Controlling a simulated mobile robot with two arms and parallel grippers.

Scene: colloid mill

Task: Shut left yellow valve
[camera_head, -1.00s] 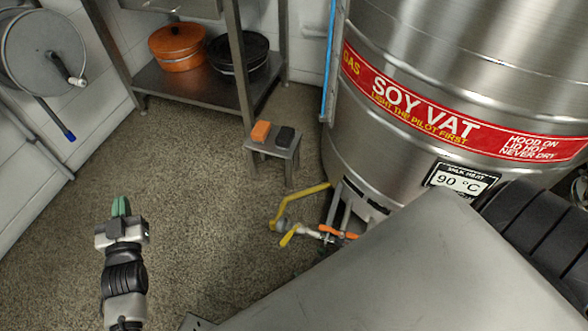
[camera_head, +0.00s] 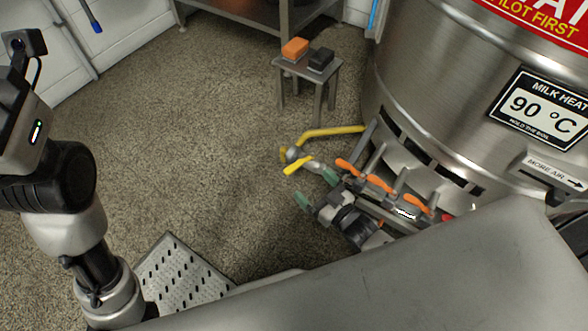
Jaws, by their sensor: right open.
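The yellow valve handle (camera_head: 298,165) is a short lever on a grey fitting at the left end of the low pipework, beside the vat's base. A bent yellow pipe (camera_head: 335,131) runs from this fitting toward the vat. My right gripper (camera_head: 316,188) has green fingertips spread apart with nothing between them. It is just below and to the right of the yellow handle, and appears apart from it. My left arm (camera_head: 65,185) stands at the left, and its fingertips do not show.
Several orange handles (camera_head: 379,184) line the pipework right of the yellow valve, close to my right gripper. The steel vat (camera_head: 440,100) rises behind. A small stool (camera_head: 308,68) holds an orange and a black block. Open floor (camera_head: 200,130) lies left.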

